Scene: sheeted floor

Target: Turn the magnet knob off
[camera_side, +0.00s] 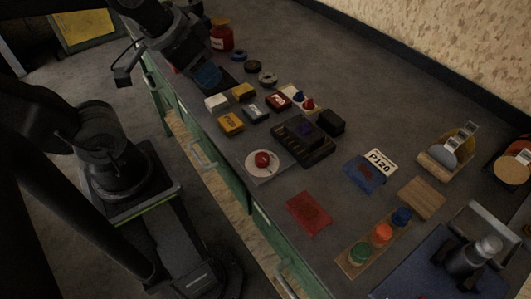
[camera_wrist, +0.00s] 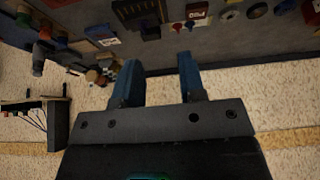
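No knob is clearly marked as the magnet knob. A round red knob (camera_side: 263,158) sits on a pale round plate near the bench's front edge. A small block farther back carries a blue knob (camera_side: 298,96) and a red knob (camera_side: 308,104). Small red knobs (camera_wrist: 177,27) also show at the top of the wrist view. My gripper (camera_side: 207,77), with blue fingers, is over the bench's far-left part, apart from these knobs. In the wrist view my gripper (camera_wrist: 158,76) is open, with nothing between its fingers.
A black tray (camera_side: 303,152) and several small boxes crowd the bench's middle. A red jar (camera_side: 221,36) stands near my gripper. A wooden strip (camera_side: 352,268) with green, orange and blue knobs and a clamp-like tool (camera_side: 474,259) are at the lower right.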

